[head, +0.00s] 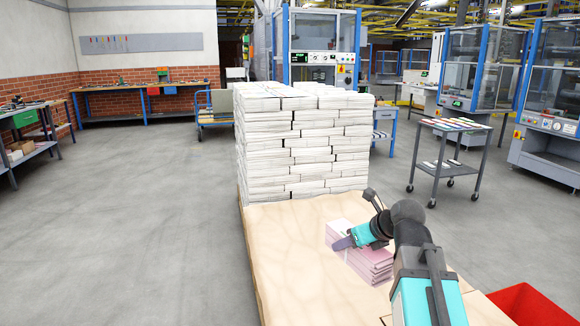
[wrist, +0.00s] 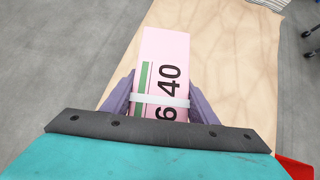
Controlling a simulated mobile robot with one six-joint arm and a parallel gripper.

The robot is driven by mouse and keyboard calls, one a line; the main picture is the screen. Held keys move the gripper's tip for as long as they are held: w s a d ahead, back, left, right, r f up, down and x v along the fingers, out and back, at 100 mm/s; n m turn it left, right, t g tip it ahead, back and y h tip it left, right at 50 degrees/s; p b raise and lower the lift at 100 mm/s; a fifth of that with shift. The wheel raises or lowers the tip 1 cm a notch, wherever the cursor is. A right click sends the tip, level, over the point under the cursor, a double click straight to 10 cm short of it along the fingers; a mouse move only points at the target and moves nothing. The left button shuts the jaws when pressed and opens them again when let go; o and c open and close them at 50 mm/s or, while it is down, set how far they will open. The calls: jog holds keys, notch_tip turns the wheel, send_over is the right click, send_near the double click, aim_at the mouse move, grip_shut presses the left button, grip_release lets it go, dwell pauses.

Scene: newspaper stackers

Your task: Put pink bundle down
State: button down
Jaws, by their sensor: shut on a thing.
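The pink bundle (wrist: 165,55) carries a white band, a green stripe and large black digits in the wrist view. My gripper (wrist: 160,98) is shut on it, with one purple finger on each side. In the head view the pink bundle (head: 372,262) is low over the bare wooden surface (head: 300,255), at its right part. My gripper (head: 345,243) partly covers it there. I cannot tell whether the bundle's underside touches the wood.
A tall stack of white bundles (head: 300,140) stands just behind the bare wood. A red bin (head: 530,305) is at the lower right. A wheeled cart (head: 450,150) stands further right. The wood left of the bundle is clear.

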aim_at(345, 258)
jog(key=shift+s+f+n+g+y+p, duration=0.2)
jog(key=shift+s+n+g+y+p, duration=0.55)
jog(key=shift+p, duration=1.8)
jog(key=s+n+p, duration=0.1)
jog(key=p, duration=0.2)
jog(key=s+n+g+y+p, duration=0.1)
jog(key=n+p, duration=0.1)
jog(key=shift+s+y+p, duration=0.1)
jog(key=shift+y+p, duration=0.15)
jog(key=shift+p, duration=0.15)
jog(key=shift+s+n+p, duration=0.4)
jog(key=shift+n+p, duration=0.05)
jog(key=shift+p, duration=0.25)
jog(key=shift+f, duration=0.15)
jog(key=shift+s, duration=0.2)
